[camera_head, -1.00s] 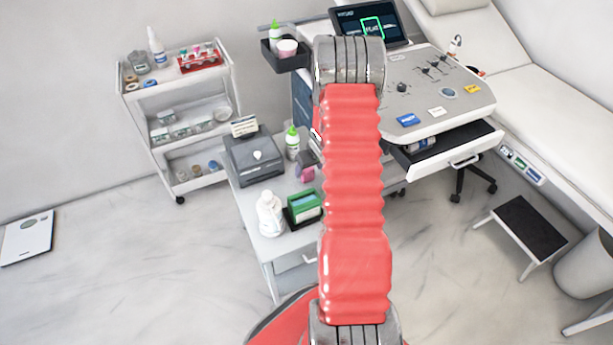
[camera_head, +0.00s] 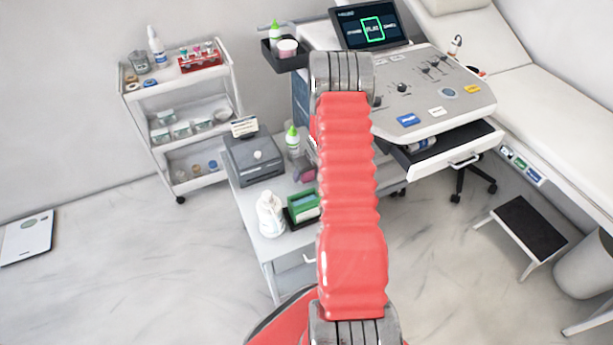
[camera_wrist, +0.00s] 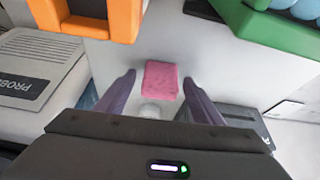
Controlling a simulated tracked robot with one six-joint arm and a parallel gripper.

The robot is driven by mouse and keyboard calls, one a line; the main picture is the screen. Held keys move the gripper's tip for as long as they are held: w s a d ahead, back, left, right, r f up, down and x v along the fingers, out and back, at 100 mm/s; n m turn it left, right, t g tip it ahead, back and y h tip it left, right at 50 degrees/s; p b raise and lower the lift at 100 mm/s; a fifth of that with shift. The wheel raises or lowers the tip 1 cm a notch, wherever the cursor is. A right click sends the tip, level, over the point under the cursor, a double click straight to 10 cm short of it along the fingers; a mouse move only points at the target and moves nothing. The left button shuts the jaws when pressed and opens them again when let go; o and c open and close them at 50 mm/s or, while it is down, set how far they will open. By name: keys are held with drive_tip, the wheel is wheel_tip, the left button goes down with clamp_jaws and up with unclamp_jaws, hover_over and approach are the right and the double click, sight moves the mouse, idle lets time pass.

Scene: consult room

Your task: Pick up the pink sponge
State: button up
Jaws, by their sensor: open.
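The pink sponge (camera_wrist: 161,80) is a small block on the pale cart top in the wrist view. My gripper (camera_wrist: 159,82) is open, with one purple-grey finger on each side of the sponge. I see gaps between the fingers and the sponge, and cannot tell how far above it the tips are. In the head view my red arm covers most of this spot. A small pinkish patch (camera_head: 308,175) shows beside the arm there, perhaps the sponge; the gripper is largely hidden behind the arm.
In the wrist view, a grey labelled box (camera_wrist: 38,70) is left, an orange holder (camera_wrist: 122,20) upper left, a green box (camera_wrist: 262,28) upper right. A pale round item (camera_wrist: 150,110) lies near the sponge. A white bottle (camera_head: 269,213) stands on the cart (camera_head: 287,242).

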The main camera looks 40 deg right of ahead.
drive_tip(key=shift+c, duration=0.5)
drive_tip(key=c, duration=1)
drive_tip(key=shift+r, duration=5)
